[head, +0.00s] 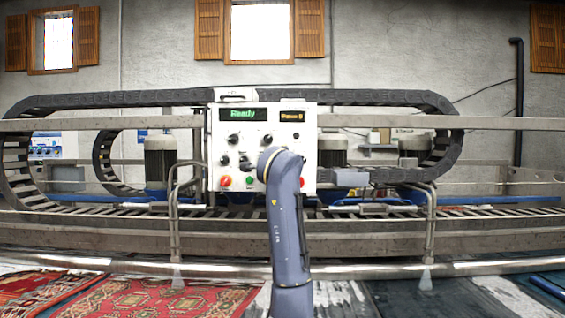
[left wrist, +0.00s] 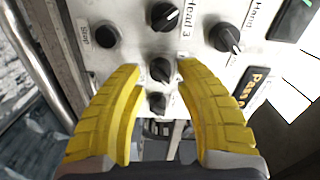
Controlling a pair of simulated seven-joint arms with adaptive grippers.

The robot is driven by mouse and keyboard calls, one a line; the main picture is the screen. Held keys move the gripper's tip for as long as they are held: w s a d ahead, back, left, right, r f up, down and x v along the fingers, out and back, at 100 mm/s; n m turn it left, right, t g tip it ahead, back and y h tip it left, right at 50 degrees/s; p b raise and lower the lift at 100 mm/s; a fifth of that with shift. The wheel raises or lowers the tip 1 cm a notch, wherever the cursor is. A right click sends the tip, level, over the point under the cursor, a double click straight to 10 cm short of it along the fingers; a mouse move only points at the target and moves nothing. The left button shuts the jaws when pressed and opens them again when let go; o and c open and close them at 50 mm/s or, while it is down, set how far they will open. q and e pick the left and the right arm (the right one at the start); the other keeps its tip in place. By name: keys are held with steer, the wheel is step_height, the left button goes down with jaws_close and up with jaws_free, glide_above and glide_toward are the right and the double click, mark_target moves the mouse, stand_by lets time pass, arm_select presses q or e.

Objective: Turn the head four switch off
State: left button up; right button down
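A white control panel (head: 282,115) with black rotary switches stands at the centre of the head view. My left gripper (left wrist: 159,67), with yellow fingers, faces this panel in the left wrist view. Its fingers are apart, with one black switch (left wrist: 161,70) between the tips and gaps on both sides. Another black switch (left wrist: 157,103) lies lower between the fingers. A switch marked "Head 3" (left wrist: 165,16) is just above. I cannot read a "Head 4" label. In the head view my arm hides the gripper and part of the panel. My right gripper is not in view.
A green "Ready" display (head: 243,114) is lit. Metal rails (head: 432,220) and a cable chain (head: 385,97) surround the panel. Rugs (head: 135,300) lie below.

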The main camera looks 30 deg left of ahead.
arm_select(q)
steer(key=shift+x, duration=0.9)
steer(key=shift+c, duration=0.2)
jaws_close()
